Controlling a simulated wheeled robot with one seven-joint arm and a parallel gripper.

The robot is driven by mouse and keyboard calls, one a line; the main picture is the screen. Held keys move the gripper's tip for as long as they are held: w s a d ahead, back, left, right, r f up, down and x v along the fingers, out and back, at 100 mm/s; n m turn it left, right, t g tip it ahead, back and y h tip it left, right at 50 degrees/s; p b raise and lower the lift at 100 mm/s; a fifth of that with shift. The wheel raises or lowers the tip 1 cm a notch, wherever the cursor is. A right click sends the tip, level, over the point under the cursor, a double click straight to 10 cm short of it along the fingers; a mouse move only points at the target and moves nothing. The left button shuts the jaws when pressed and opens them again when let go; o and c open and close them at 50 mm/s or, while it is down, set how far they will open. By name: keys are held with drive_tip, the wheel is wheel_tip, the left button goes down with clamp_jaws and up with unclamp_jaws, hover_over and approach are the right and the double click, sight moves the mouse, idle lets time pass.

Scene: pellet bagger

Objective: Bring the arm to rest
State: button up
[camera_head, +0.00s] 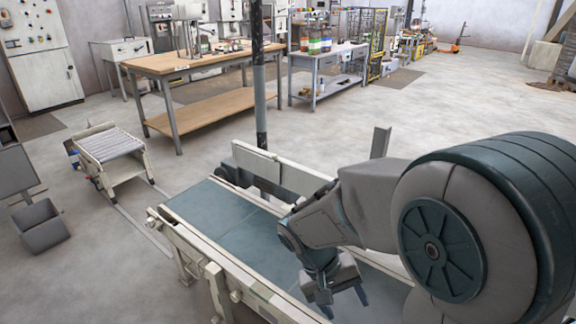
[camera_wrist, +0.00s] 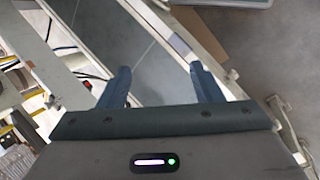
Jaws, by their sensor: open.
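My gripper (camera_head: 346,303) hangs over the near part of a conveyor with a blue-green belt (camera_head: 222,220). In the wrist view my gripper (camera_wrist: 163,82) shows two dark blue fingers standing apart with nothing between them. The belt (camera_wrist: 152,40) lies beyond the fingertips. My arm reaches in from the right in the head view, bent at the elbow, and hides part of the belt. I cannot tell the exact height of the gripper above the belt.
The conveyor's pale side rail (camera_head: 200,250) runs along its near edge. A dark post (camera_head: 260,105) stands behind it. A small roller cart (camera_head: 112,147) and a grey bin (camera_head: 40,226) are at left. A wooden workbench (camera_head: 190,60) stands behind. Open floor lies at the upper right.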

drive_tip(key=s+d+r+t+y+p, duration=0.1)
drive_tip(key=r+p, duration=0.2)
drive_tip(key=r, duration=0.3)
drive_tip(key=s+d+r+t+y+p, duration=0.1)
drive_tip(key=s+r+y+p, duration=0.1)
drive_tip(key=r, duration=0.4)
drive_tip(key=s+d+r+m+t+y+p, duration=0.1)
drive_tip(key=s+r+t+y+p, duration=0.1)
drive_tip(key=r, duration=0.4)
drive_tip(key=shift+d+r+p, duration=0.3)
drive_tip(key=shift+p, duration=0.6)
drive_tip(key=shift+c, duration=0.3)
